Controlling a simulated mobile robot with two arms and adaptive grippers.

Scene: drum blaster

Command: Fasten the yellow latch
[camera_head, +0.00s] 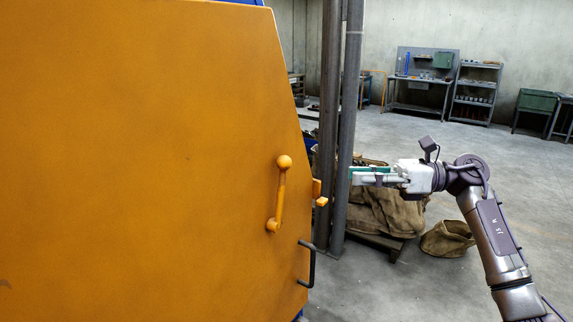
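The yellow latch (280,195) is a handle with a round ball knob at its upper end, mounted near the right edge of the large orange-yellow door (140,150). It stands almost upright, knob on top and pivot below. A small yellow catch piece (320,193) sticks out at the door's edge just right of it. My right gripper (354,176) is to the right of the latch and catch, pointing left, apart from both in the picture. I see its fingers edge-on, so its opening is unclear. My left gripper is not in view.
A black pull handle (307,264) is on the door below the latch. Two grey vertical posts (345,130) stand behind the door edge. Brown sacks on a pallet (385,212) lie behind my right gripper. Workbenches and shelves (475,92) are far back; open floor lies right.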

